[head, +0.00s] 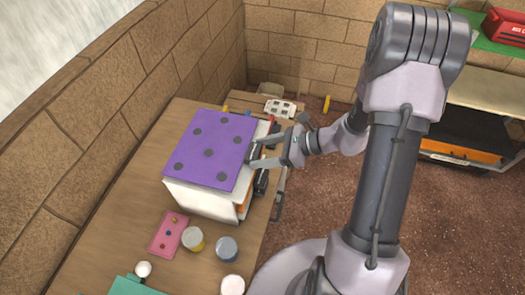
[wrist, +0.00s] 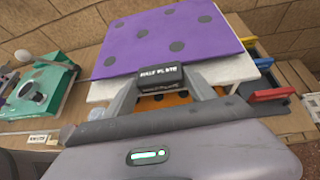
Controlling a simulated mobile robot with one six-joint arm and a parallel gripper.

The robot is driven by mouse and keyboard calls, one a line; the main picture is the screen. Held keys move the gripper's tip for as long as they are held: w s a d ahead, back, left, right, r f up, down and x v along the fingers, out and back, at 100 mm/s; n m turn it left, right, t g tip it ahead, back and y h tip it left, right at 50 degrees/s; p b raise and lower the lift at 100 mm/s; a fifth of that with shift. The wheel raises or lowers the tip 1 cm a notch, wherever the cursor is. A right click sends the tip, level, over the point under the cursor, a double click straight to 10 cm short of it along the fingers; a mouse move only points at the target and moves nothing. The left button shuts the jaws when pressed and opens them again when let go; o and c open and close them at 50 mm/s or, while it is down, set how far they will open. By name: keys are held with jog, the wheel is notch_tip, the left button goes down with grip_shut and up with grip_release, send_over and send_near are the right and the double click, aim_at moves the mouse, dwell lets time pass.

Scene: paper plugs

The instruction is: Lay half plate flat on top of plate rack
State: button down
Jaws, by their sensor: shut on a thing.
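The half plate (head: 208,143) is a purple sheet with dark round spots. In the wrist view the half plate (wrist: 180,35) carries a black tab (wrist: 160,75) lettered "HALF PLATE" on its near edge. My gripper (head: 252,155) reaches in from the right; in the wrist view my gripper (wrist: 162,90) is shut on that tab. The plate looks level over a white box-like body (head: 200,198), which seems to be the plate rack; its white top also shows in the wrist view (wrist: 228,72). I cannot tell whether plate and rack touch. The plate hides most of the rack's top.
The rack stands on a wooden table (head: 130,200). A pink panel (head: 168,234), several small jars (head: 226,249) and a teal device (head: 130,287) lie in front of it. A white perforated piece (head: 280,108) is behind. Coloured-handled bins (wrist: 270,95) flank the rack's right side.

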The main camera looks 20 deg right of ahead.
jog(key=shift+f, duration=0.2)
jog(key=shift+c, duration=1.1)
grip_release()
jog(key=p+v, duration=0.3)
jog(key=v, duration=1.4)
jog(key=s+a+r+n+h+b, duration=0.1)
jog(key=s+a+n+h+b, duration=0.3)
jog(key=a+n+b, duration=0.3)
jog(key=s+a+r+n+h+b, duration=0.1)
jog(key=s+a+n+h+b, duration=0.3)
jog(key=a+n, duration=0.6)
jog(key=s+n+b, duration=0.2)
jog(key=s, duration=0.1)
jog(key=shift+a+r+n+h+b, duration=0.3)
jog(key=shift+a+r+n+b, duration=0.05)
jog(key=shift+n+b, duration=0.05)
